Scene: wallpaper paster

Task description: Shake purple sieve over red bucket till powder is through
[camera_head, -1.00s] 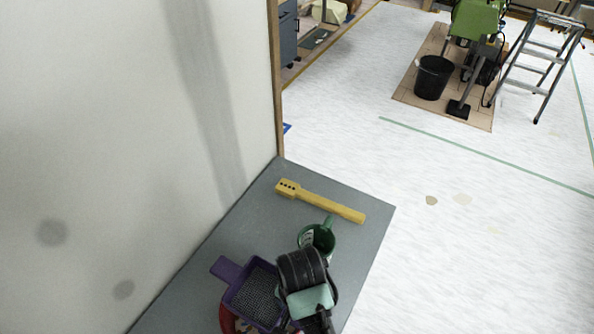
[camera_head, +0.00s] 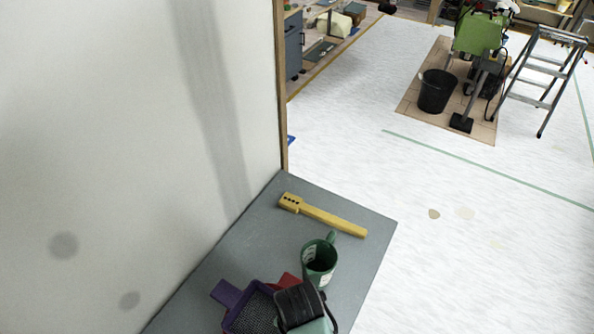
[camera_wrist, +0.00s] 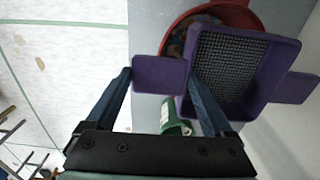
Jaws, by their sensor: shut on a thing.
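The purple sieve (camera_head: 232,296) is at the near end of the grey table, partly cut off by the head view's lower edge. In the wrist view its square frame (camera_wrist: 272,88) and dark mesh (camera_wrist: 228,65) show; I make out no powder on the mesh. My gripper (camera_wrist: 160,72) is shut on the sieve's purple tab, with one blue finger on each side. The red bucket (camera_wrist: 172,40) shows its rim and part of its inside beyond the sieve, which covers much of it. In the head view only a red sliver of the bucket (camera_head: 288,281) shows.
A green mug (camera_head: 318,262) stands on the grey table (camera_head: 350,212) close beside my wrist. A pale wall (camera_head: 120,150) borders the table on the left. Open floor lies to the right.

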